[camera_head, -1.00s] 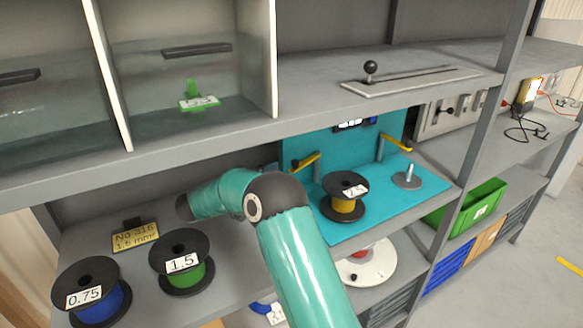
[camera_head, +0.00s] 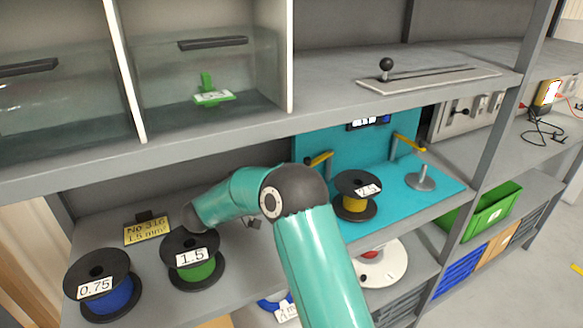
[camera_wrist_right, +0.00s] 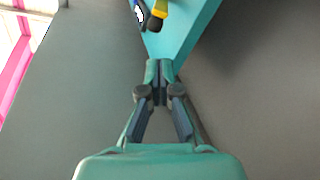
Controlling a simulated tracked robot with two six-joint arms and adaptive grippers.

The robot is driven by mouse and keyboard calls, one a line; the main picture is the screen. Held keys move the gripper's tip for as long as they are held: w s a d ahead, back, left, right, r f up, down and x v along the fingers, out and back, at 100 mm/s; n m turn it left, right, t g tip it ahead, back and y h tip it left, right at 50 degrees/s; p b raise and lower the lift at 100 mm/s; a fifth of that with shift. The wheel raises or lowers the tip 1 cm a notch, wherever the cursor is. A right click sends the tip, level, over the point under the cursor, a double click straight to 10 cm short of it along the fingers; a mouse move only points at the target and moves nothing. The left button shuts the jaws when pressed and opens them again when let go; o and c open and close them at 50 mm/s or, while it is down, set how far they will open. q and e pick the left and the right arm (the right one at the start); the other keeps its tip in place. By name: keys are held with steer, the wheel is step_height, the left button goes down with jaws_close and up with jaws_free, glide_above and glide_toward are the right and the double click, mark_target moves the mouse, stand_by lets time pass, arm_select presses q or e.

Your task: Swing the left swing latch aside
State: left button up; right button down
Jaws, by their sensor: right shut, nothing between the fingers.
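The left swing latch (camera_head: 319,159) is a yellow bar with a dark knob, on a post at the left of the teal stand (camera_head: 310,142). A yellow end with a dark knob also shows at the top of the wrist view (camera_wrist_right: 157,14); I take it for this latch. My right gripper (camera_wrist_right: 160,68) is shut and empty, apart from the latch and pointing toward the stand's teal edge. In the head view my teal arm mostly hides it. The right latch (camera_head: 408,142) is a similar yellow bar. My left gripper is not in view.
A yellow-wound reel (camera_head: 356,196) and a metal spindle (camera_head: 421,181) stand on the teal base. Blue (camera_head: 103,285) and green (camera_head: 193,260) reels stand on the shelf at left. The upper shelf (camera_head: 330,104) hangs above my arm. A green crate (camera_head: 488,210) is at right.

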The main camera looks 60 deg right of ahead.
steer(key=d+n+t, duration=0.2)
steer(key=n+t, duration=0.1)
steer(key=n, duration=0.3)
steer(key=d+n+t+p, duration=0.1)
steer(key=d+n+t, duration=0.2)
steer(key=n, duration=0.3)
steer(key=s+d+f+n+t+p, duration=0.1)
steer(key=d+n+t, duration=0.1)
steer(key=n, duration=0.4)
steer(key=shift+s+d+t+y, duration=0.1)
steer(key=shift+d+t+y, duration=0.2)
steer(key=shift+t, duration=0.4)
steer(key=shift+s+f, duration=0.2)
steer(key=shift+s, duration=0.15)
